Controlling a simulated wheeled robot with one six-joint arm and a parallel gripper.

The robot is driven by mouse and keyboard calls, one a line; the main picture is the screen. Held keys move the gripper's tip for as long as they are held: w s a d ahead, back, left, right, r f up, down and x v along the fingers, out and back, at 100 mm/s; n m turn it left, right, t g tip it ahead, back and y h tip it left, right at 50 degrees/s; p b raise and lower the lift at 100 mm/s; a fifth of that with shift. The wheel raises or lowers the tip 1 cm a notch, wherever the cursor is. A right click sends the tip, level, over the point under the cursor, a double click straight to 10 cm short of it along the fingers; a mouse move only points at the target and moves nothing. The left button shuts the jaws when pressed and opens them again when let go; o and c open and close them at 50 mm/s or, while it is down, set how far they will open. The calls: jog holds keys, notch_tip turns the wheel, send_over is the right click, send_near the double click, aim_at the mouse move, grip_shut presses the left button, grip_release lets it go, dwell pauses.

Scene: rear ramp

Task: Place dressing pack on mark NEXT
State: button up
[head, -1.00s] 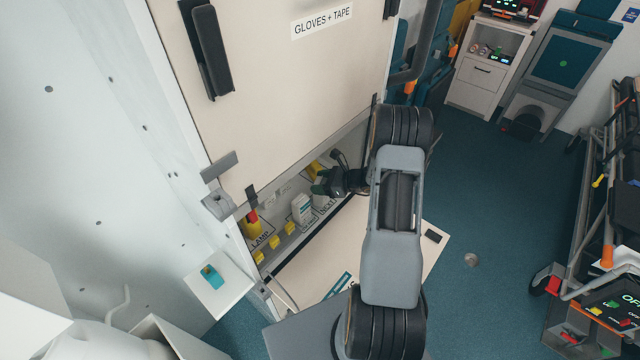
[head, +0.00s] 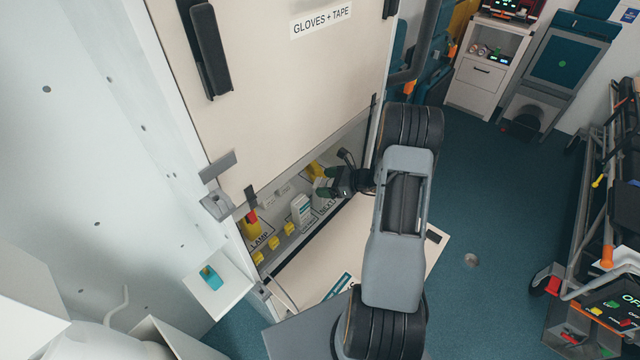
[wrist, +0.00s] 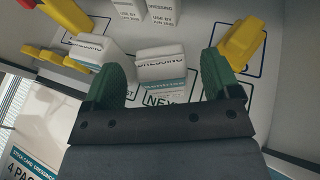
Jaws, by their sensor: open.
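A white dressing pack with a teal band (wrist: 162,66) stands between my fingers in the wrist view. The printed NEXT mark (wrist: 165,98) shows directly at its near side, partly hidden by my gripper; how fully the pack sits inside the outline I cannot tell. My gripper (wrist: 160,80) is open, its green fingers on either side of the pack, the right one with a visible gap. In the head view my gripper (head: 322,180) is low in the cabinet opening, over the shelf beside the NEXT lettering (head: 327,204). It hides the pack there.
A second dressing pack (wrist: 104,52) stands left of my left finger; it also shows in the head view (head: 301,209). Two more packs (wrist: 145,9) are behind. A yellow item (wrist: 240,44) is close to my right finger.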

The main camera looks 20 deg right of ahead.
jog(key=v, duration=0.9)
jog(key=shift+s+d+b, duration=0.2)
jog(key=shift+b, duration=0.25)
